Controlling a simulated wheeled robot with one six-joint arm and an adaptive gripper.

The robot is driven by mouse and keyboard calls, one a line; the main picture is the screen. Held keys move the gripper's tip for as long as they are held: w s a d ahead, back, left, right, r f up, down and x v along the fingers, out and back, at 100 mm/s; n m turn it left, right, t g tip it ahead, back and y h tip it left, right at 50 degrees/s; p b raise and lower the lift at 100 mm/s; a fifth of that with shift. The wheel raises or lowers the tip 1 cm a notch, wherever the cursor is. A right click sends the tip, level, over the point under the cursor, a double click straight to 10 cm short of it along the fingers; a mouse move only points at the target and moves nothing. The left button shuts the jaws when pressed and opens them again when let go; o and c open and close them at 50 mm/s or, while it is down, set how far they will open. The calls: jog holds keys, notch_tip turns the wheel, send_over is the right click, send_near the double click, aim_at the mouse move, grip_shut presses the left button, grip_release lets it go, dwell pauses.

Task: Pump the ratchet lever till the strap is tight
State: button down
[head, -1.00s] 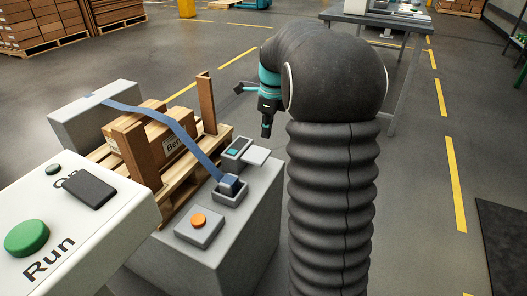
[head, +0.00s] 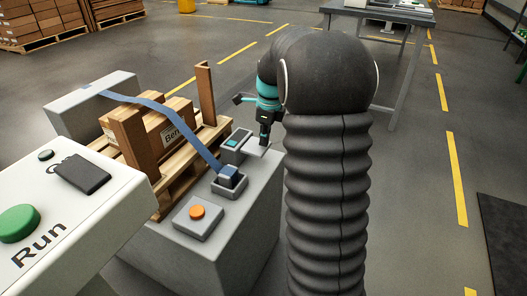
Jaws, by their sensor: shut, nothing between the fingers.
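A blue strap (head: 172,115) runs from a grey block over a cardboard box (head: 168,130) down to a dark blue ratchet piece (head: 229,176) in a grey base. From this view I cannot tell how tight the strap is. A small unit with a teal face (head: 233,143) stands behind the ratchet piece. A pale flat plate (head: 250,149) sticks out to its right; I cannot tell for sure whether it is the lever. My gripper (head: 265,142) is shut and empty, pointing down at the plate's far right end. Whether it touches the plate is unclear.
An orange button (head: 197,212) sits on the grey pedestal (head: 245,225) in front of the ratchet piece. A white panel with a green Run button (head: 18,223) fills the lower left. Wooden posts (head: 206,92) stand at the pallet. A table (head: 385,14) is at the back.

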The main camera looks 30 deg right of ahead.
aim_at(267, 149)
jog(key=shift+f, duration=0.25)
jog(key=shift+f+b, duration=1.1)
jog(key=shift+f, duration=1.05)
jog(key=shift+r, duration=0.15)
jog(key=shift+s+d+r+p, duration=0.25)
jog(key=shift+s+d+p, duration=0.05)
jog(key=shift+d+p, duration=0.05)
jog(key=shift+s+d+r+p, duration=0.3)
jog(key=shift+s+d, duration=0.45)
jog(key=shift+d, duration=0.05)
notch_tip(267, 149, up, 12)
jog(key=shift+s+d, duration=0.4)
